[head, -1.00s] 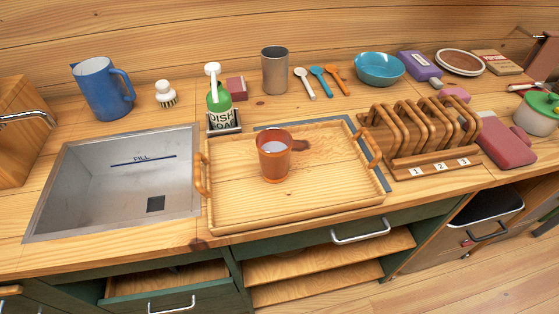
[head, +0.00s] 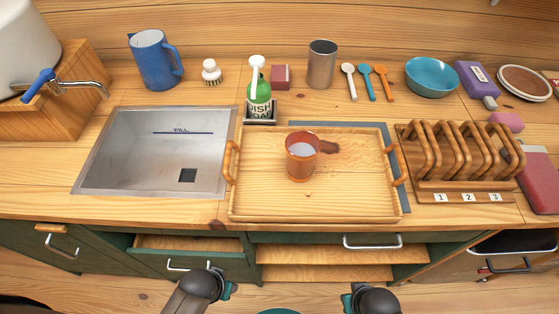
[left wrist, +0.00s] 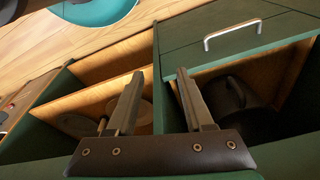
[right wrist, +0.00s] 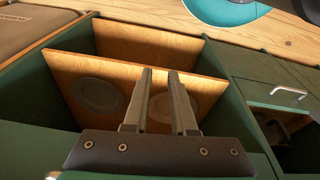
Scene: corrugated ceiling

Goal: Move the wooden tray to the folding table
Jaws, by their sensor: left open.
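The wooden tray (head: 250,205) lies flat on the counter, right of the sink, with a raised handle at each short end. No folding table shows in any view. My left gripper (left wrist: 160,75) is open and empty in the left wrist view. My right gripper (right wrist: 160,72) has its fingers apart, with a narrower gap, and is empty. Both arms reach in at the bottom of the head view, in front of the counter and apart from the tray.
The metal sink (head: 125,175) is left of the tray. The soap bottle (head: 260,95) stands behind the tray. Drawers and open shelves (head: 330,271) are below the counter.

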